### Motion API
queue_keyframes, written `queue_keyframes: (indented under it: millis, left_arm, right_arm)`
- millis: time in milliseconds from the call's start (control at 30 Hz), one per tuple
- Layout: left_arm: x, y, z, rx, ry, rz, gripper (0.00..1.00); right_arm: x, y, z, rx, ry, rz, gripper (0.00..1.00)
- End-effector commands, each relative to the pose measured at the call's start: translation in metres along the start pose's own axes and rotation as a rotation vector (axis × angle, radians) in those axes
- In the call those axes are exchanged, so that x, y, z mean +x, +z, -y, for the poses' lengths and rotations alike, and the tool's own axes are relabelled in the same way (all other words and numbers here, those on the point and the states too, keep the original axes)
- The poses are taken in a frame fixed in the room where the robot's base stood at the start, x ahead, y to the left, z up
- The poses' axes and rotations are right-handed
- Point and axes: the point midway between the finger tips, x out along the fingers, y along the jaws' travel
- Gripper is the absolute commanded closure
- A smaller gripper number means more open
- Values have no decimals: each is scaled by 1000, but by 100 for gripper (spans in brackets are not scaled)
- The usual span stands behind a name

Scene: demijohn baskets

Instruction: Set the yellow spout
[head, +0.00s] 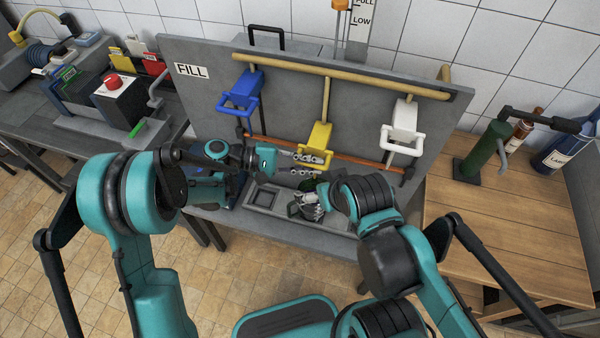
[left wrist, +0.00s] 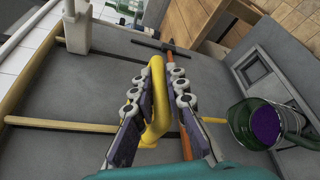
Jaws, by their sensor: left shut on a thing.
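The yellow spout (head: 320,135) hangs from the horizontal wooden rail on the grey panel, between the blue and white spouts. My left gripper (head: 303,157) is at its looped handle. In the left wrist view my left gripper (left wrist: 156,105) has its fingers on both sides of the yellow handle (left wrist: 157,75), shut on it. My right gripper (head: 310,205) is low in front of the panel, above the grey bench fixture; its grip is too small and covered to tell. A green container with a purple inside (left wrist: 264,124) shows at the right of the left wrist view.
A blue spout (head: 241,90) hangs to the left and a white spout (head: 404,125) to the right. A FILL sign (head: 191,71) is on the panel. A red button box (head: 120,95) stands on the left bench.

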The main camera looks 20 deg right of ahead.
Motion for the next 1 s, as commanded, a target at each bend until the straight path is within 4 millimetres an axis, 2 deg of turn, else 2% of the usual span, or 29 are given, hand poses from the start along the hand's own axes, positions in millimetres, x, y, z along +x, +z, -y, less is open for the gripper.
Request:
queue_keyframes:
  millis: [33,100,400,633,1000]
  left_arm:
    - [-5,13,-20,-1,0,1,100]
    - [-10,23,-37,-1,0,0,100]
    - [-25,59,-95,-1,1,0,100]
    - [-30,70,-115,-1,1,-1,100]
    - [-31,72,-119,-1,6,1,100]
  right_arm:
    - [-13,-10,0,0,0,0,4]
    - [-22,-16,0,0,0,0,4]
    - [-53,-38,0,0,0,0,4]
    - [-62,-44,0,0,0,0,4]
    - [-63,-45,0,0,0,0,4]
